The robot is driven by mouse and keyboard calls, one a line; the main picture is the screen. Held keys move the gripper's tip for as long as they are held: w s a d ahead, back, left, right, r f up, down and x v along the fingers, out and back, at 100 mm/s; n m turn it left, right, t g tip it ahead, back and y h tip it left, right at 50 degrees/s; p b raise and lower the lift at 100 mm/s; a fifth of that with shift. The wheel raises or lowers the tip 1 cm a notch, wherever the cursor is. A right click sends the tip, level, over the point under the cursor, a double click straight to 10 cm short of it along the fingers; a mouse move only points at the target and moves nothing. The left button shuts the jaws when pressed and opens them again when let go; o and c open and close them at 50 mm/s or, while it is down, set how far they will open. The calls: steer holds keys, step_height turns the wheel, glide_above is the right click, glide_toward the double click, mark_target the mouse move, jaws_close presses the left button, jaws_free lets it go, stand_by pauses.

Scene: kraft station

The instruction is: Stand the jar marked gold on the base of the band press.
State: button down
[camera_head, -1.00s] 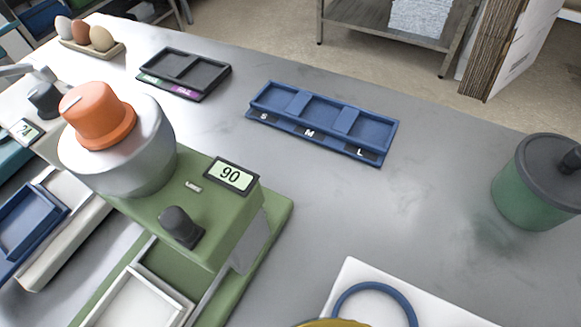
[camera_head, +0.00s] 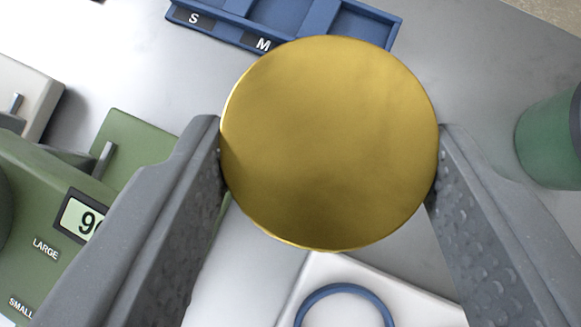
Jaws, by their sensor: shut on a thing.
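A round gold top (camera_head: 330,175), seen from above, fills the middle of the view; I take it as the jar marked gold. My gripper (camera_head: 330,135) is shut on it, one grey finger at its left side and one at its right. The jar's body and any writing are hidden below the top. A green machine (camera_head: 130,140) at the left has a number display, partly covered by my left finger, and labels LARGE and SMALL. I cannot tell whether it is the band press; no press base shows clearly.
A blue tray (camera_head: 283,15) marked S and M lies behind the jar. A white plate (camera_head: 425,290) with a blue ring (camera_head: 343,288) lies in front, partly cut off. A green canister (camera_head: 550,140) stands at the right edge. Grey table is bare between tray and canister.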

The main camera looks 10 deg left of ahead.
steer(key=f, duration=0.2)
steer(key=shift+w+a+f, duration=0.1)
steer(key=shift+a+f, duration=0.2)
steer(key=shift+f, duration=0.05)
steer(key=shift+f+p, duration=0.55)
steer(key=shift+f, duration=1.25)
steer(key=shift+f, duration=0.1)
steer(key=c, duration=0.6)
jaws_free()
steer(key=shift+c, duration=0.2)
steer(key=shift+o, duration=0.2)
steer(key=shift+r, duration=0.2)
